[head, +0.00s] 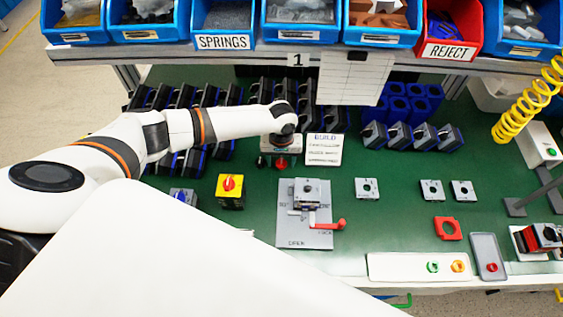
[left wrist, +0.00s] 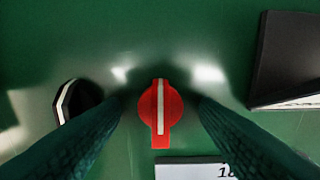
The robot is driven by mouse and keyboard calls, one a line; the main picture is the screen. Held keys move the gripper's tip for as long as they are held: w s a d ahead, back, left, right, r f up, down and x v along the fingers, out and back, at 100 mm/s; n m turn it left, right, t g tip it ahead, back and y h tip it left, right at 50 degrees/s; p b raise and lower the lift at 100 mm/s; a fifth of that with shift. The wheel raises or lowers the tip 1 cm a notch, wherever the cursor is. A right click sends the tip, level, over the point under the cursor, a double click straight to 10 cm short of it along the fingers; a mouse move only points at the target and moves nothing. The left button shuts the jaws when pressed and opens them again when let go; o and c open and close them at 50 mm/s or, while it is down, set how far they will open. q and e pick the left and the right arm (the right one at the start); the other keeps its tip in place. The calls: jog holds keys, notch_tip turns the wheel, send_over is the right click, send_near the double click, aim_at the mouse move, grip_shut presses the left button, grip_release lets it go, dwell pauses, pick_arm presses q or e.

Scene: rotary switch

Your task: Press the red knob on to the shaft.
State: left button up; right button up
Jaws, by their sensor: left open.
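A red knob (left wrist: 161,115) with a white stripe stands on the green bench in the left wrist view, between the two fingers of my left gripper (left wrist: 160,100). The fingers are apart, with clear gaps on both sides of the knob. In the head view my left gripper (head: 281,146) points down, just behind small red and black knobs (head: 281,163). A grey fixture (head: 308,195) with a switch body and a red-handled lever stands in front of it. I cannot make out a bare shaft there. My right gripper is out of view.
A black knob (left wrist: 76,100) stands left of the red one. A yellow switch box (head: 230,190) with a red knob is left of the fixture. A white sign (head: 324,149) stands close right of the gripper. Dark switch bodies line the back, under bins (head: 224,20).

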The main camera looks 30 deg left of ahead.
pick_arm(q)
jog(key=shift+c, duration=0.4)
jog(key=c, duration=1)
